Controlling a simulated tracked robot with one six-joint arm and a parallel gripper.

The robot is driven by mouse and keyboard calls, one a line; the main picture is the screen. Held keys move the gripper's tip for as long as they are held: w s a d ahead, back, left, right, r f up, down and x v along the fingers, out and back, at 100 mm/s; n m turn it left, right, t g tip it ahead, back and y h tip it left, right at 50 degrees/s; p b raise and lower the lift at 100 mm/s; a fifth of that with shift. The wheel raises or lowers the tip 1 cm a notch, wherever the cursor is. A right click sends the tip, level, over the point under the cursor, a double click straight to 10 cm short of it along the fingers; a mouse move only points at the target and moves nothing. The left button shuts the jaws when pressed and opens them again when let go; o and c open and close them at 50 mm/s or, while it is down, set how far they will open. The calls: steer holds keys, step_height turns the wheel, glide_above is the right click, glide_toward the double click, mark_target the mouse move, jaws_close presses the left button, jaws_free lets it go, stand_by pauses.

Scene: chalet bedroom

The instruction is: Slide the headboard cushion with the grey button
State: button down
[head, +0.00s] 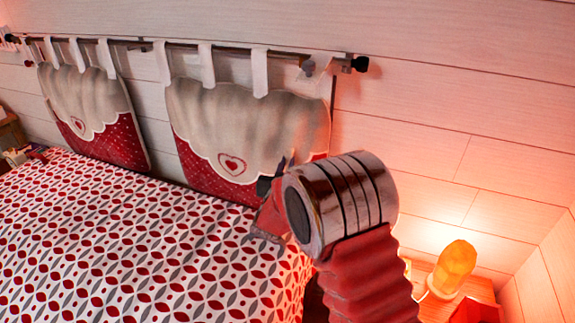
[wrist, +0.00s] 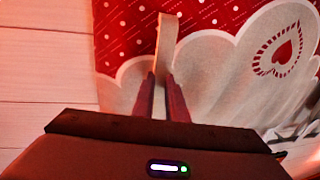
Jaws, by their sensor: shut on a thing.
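The right headboard cushion (head: 245,125) hangs by white fabric tabs from a dark rod (head: 230,47). It has a pale scalloped flap, a red dotted lower part and a heart. A small grey button-like piece (head: 308,67) shows at its right end tab. My gripper (head: 283,170) is at the cushion's lower right, mostly hidden behind my wrist. In the wrist view the cushion (wrist: 215,75) appears upside down, and my gripper (wrist: 162,82) is shut on a pale, upright strip at the cushion's face. How the strip joins the cushion is unclear.
A second, similar cushion (head: 85,95) hangs on the left, with a gap between. The rod ends in a black knob (head: 360,64) at the right. The patterned bed (head: 140,240) lies below. A lit orange lamp (head: 453,268) stands at the lower right. The plank wall (head: 430,120) is bare.

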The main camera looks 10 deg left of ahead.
glide_toward(265, 149)
steer(key=w, duration=0.4)
steer(key=shift+w+d, duration=0.1)
steer(key=shift+w, duration=0.15)
steer(key=c, duration=1.8)
jaws_free()
steer(key=shift+o, duration=0.2)
steer(key=shift+s, duration=0.1)
steer(key=s, duration=1.3)
steer(key=shift+s, duration=0.3)
